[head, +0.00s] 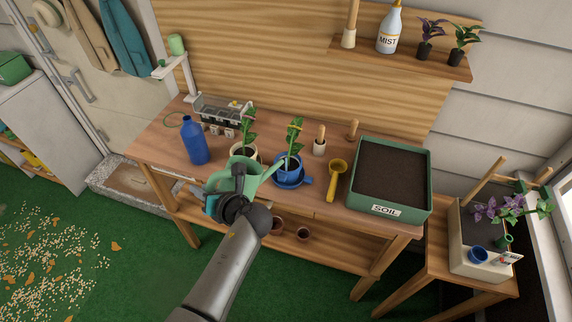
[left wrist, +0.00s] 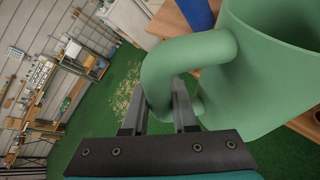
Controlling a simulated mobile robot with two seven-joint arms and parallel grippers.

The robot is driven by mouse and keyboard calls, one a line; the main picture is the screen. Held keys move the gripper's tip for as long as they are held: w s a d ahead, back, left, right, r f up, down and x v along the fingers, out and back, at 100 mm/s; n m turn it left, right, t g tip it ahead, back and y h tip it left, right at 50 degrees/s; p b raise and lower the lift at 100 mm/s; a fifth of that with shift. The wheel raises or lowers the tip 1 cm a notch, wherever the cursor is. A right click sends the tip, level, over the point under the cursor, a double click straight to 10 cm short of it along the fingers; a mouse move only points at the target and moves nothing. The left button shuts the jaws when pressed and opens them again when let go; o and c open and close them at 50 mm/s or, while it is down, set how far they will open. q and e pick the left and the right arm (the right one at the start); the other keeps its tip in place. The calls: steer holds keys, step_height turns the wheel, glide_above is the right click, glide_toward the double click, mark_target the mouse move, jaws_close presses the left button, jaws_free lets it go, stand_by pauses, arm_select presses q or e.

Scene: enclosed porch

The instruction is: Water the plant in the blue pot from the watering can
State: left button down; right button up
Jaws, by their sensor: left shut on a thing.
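My left gripper (head: 232,208) is shut on the handle of the green watering can (head: 243,180), in front of the bench. In the left wrist view, the can's handle (left wrist: 185,48) passes between the fingers (left wrist: 160,110). The can's spout points right and up, its end close to the blue pot (head: 289,167). The blue pot holds a leafy green plant (head: 294,136) and stands on a blue saucer. I cannot tell whether water is flowing. My right gripper is not in view.
A cream pot (head: 242,150) with another plant stands just behind the can. A blue bottle (head: 194,141) is left, a yellow scoop (head: 336,180) and a green soil tray (head: 430,185) right. The wooden bench (head: 165,143) has some bare room at its left.

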arm_select(q)
steer(key=shift+s+a+f+n+t+h+b, duration=0.1)
steer(key=shift+a+f+n+t+h+b, duration=0.2)
steer(key=shift+f, duration=0.5)
steer(key=shift+s+d+f+n+t+b, duration=0.1)
steer(key=shift+f+b, duration=0.3)
steer(key=shift+f, duration=0.4)
steer(key=shift+n+t+h, duration=0.3)
steer(key=shift+n, duration=0.3)
steer(key=shift+s+a+f+b, duration=0.1)
steer(key=shift+f+b, duration=1.45)
steer(key=shift+f, duration=0.45)
step_height(320, 180, down, 6)
steer(key=w+n+t+h+b, duration=0.1)
steer(key=n+b, duration=0.1)
steer(key=b, duration=1.4)
steer(key=r+p, duration=0.1)
steer(key=p, duration=0.1)
steer(key=r+p, duration=0.4)
steer(key=shift+d+r+p, duration=0.15)
steer(key=shift+d+p, duration=0.2)
steer(key=shift+d, duration=0.05)
